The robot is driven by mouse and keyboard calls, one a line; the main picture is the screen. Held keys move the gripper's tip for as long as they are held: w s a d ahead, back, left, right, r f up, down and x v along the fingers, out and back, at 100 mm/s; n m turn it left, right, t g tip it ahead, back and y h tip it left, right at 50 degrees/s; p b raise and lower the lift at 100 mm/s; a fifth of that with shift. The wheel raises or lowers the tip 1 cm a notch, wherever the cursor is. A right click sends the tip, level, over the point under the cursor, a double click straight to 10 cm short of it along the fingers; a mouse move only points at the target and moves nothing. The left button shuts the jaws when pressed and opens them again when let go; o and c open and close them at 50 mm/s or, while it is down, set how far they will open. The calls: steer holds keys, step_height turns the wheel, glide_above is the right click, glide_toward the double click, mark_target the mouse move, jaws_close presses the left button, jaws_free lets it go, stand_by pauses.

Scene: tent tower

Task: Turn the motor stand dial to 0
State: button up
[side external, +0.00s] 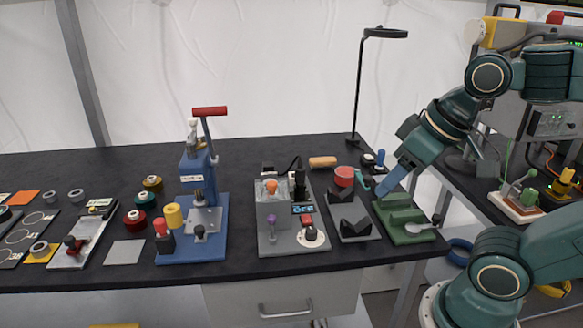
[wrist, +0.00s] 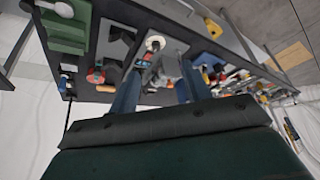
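The motor stand (side external: 268,238) is a grey plate and block in the middle of the bench in the side view, with a small lit display (side external: 303,209) whose text is too small to read surely. Its dial (side external: 311,236) is a white disc with a dark knob at the front right of the plate; the pale disc also shows at the top of the wrist view (wrist: 155,43). The dial's setting is not legible. My gripper (side external: 382,190) is to the right of the stand, apart from the dial. In the wrist view its blue fingers (wrist: 163,62) are spread with nothing held between them.
A dark V-block stand (side external: 355,229) and a green block stand (side external: 409,236) lie right of the motor stand, close to my gripper. A blue press (side external: 193,250) stands to its left. A tall lamp (side external: 358,90) rises behind. Free bench shows behind the stands.

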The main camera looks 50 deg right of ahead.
steer(key=w+d+f+m+g, duration=0.1)
steer(key=w+m+g, duration=0.1)
steer(key=w+m, duration=0.55)
steer(key=m+g, duration=0.3)
steer(key=m, duration=0.5)
glide_above(312, 230)
step_height(312, 230, down, 7)
steer(key=shift+s, duration=0.2)
steer(key=shift+n, duration=0.25)
steer(key=shift+w+f, duration=0.15)
steer(key=shift+f, duration=3.25)
steer(key=shift+w+f, duration=0.1)
steer(key=shift+f, duration=3.3)
steer(key=shift+c, duration=0.5)
steer(key=c, duration=0.9)
